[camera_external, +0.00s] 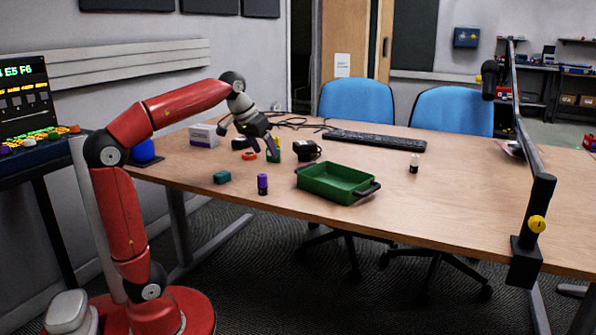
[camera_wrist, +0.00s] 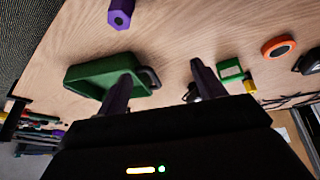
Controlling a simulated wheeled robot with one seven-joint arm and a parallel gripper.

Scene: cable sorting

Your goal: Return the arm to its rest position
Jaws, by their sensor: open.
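My red arm reaches over the near left part of the wooden table. My gripper (camera_external: 259,146) points down above the table, with its fingers apart. In the wrist view, the two dark fingers of my gripper (camera_wrist: 161,68) are spread and nothing is held between them. An orange ring (camera_external: 250,156) and a green and yellow object (camera_external: 274,153) are close by the fingers in the external view; I cannot tell whether they touch. The wrist view shows the orange ring (camera_wrist: 278,47) and the green and yellow object (camera_wrist: 231,69) to the right of the fingers.
A green tray (camera_external: 333,192) stands to the right. A purple cylinder (camera_external: 262,184), a teal block (camera_external: 222,177), a white box (camera_external: 203,136) and a dark object (camera_external: 307,150) are around my gripper. A keyboard (camera_external: 375,140) and cables lie at the back. The table's right part is mostly clear.

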